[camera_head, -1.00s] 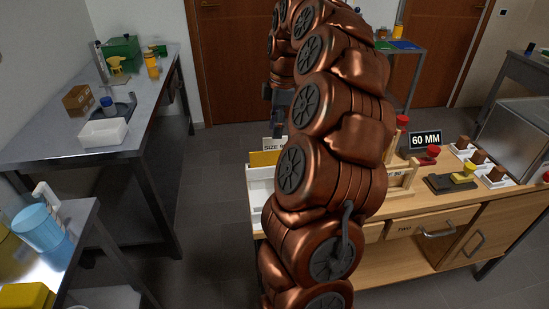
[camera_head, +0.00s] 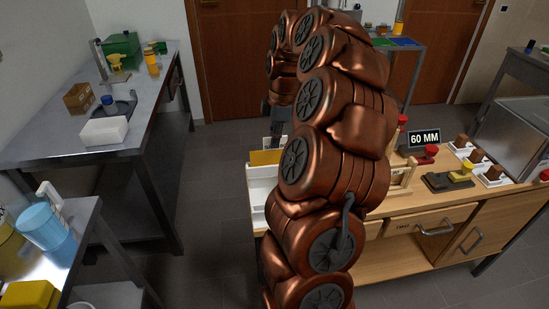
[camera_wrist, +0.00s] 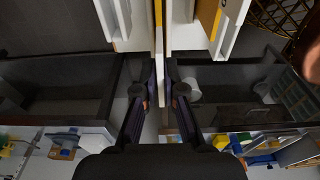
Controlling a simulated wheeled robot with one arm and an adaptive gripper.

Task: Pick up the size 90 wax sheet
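A white rack (camera_head: 258,197) stands at the left end of the wooden bench, with a yellow sheet (camera_head: 264,158) upright in it. A label behind it, earlier reading "SIZE 9…", is now mostly hidden by my arm. In the wrist view, a thin upright sheet with a yellow and pale edge (camera_wrist: 159,45) runs between the fingers of my gripper (camera_wrist: 162,78). The fingers are set narrowly on either side of it, with a slight gap seeming to show. Whether either finger touches it is unclear. My gripper's tips are hidden in the head view.
A "60 MM" sign (camera_head: 424,138), red-handled and yellow-handled items and white trays (camera_head: 494,176) stand on the bench to the right. A steel table (camera_head: 60,140) is at the left. Grey floor (camera_head: 215,200) lies clear between them.

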